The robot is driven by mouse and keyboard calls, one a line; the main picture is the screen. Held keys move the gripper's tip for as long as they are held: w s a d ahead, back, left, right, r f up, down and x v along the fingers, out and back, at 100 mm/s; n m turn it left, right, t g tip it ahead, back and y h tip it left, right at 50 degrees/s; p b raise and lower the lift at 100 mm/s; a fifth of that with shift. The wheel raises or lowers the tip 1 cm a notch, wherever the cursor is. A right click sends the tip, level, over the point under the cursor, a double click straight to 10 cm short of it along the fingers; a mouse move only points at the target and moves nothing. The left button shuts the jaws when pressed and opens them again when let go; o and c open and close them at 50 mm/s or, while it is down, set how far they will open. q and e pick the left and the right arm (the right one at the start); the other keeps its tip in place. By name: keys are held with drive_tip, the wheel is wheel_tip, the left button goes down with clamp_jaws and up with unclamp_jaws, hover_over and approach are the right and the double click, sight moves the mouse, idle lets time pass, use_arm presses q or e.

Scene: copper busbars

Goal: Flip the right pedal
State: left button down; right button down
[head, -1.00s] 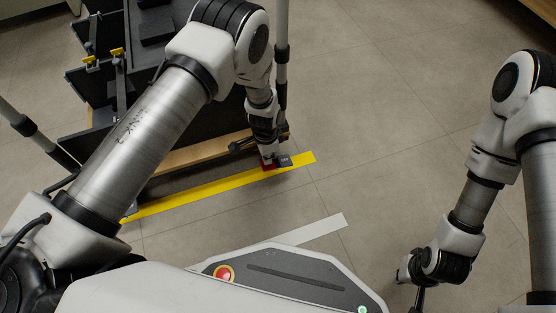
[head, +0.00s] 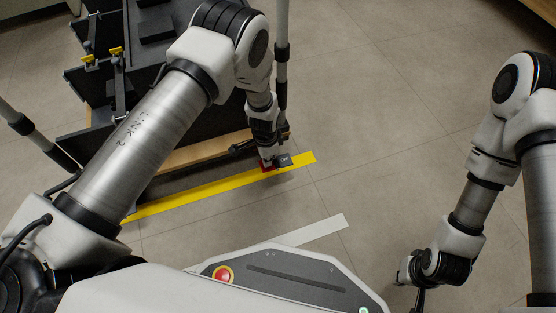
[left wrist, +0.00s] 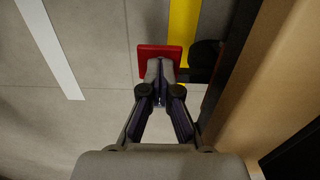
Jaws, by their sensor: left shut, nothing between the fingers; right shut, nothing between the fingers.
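A small red pedal (head: 267,166) lies on the floor at the yellow strip, below my left gripper (head: 266,160). A dark block (head: 284,160) with a white label that seems to read OFF sits just to its right. In the left wrist view the red pedal (left wrist: 150,53) is a flat square, partly covered by my fingers. My left gripper is shut and empty, with its tips (left wrist: 160,88) over the near part of the pedal; I cannot tell if they touch. My right gripper (head: 419,301) is shut and empty at the bottom right, partly cut off by the frame.
A dark workstation (head: 85,140) with yellow-tipped parts and a wooden edge (head: 210,150) stands behind the yellow strip (head: 190,198). A grey post (head: 281,80) rises beside my left arm. A white strip (head: 315,230) marks the floor. The floor at centre right is clear.

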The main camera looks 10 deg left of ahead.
use_arm(q)
drive_tip(key=shift+f, duration=0.3)
wheel_tip(320, 180, up, 7)
drive_tip(key=p, duration=0.7)
idle(0.4)
